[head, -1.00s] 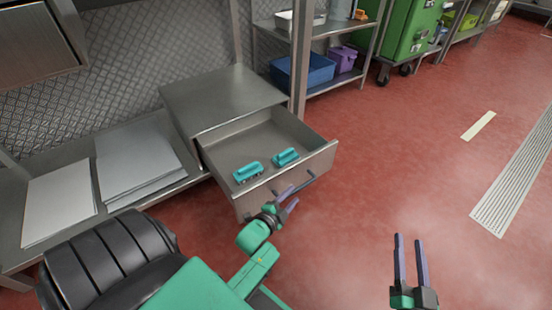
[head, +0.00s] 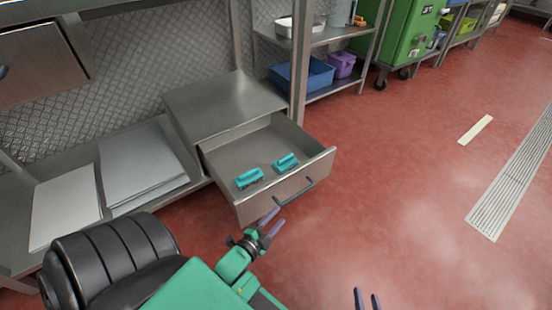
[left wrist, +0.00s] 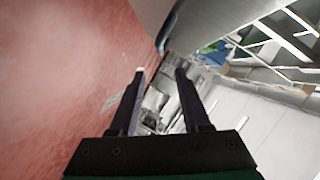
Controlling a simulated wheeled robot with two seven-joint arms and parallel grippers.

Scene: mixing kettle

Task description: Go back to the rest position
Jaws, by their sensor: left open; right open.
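My left gripper (head: 273,222) is open and empty in the head view, just in front of and below the drawer handle (head: 297,194), apart from it. Its two fingers also show in the left wrist view (left wrist: 159,80), spread with nothing between them. My right gripper (head: 367,299) is at the bottom edge of the head view; only its two fingertips show, apart and empty, over the floor. The metal drawer (head: 285,188) stands pulled out. Two teal brushes, a left one (head: 249,178) and a right one (head: 286,163), lie inside it.
A steel cabinet top (head: 225,103) is above the drawer. Flat metal sheets (head: 140,165) lie on a low shelf at left. A rack with a blue bin (head: 303,75) and a purple bin (head: 342,65) stands behind. The red floor (head: 400,180) at right is clear.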

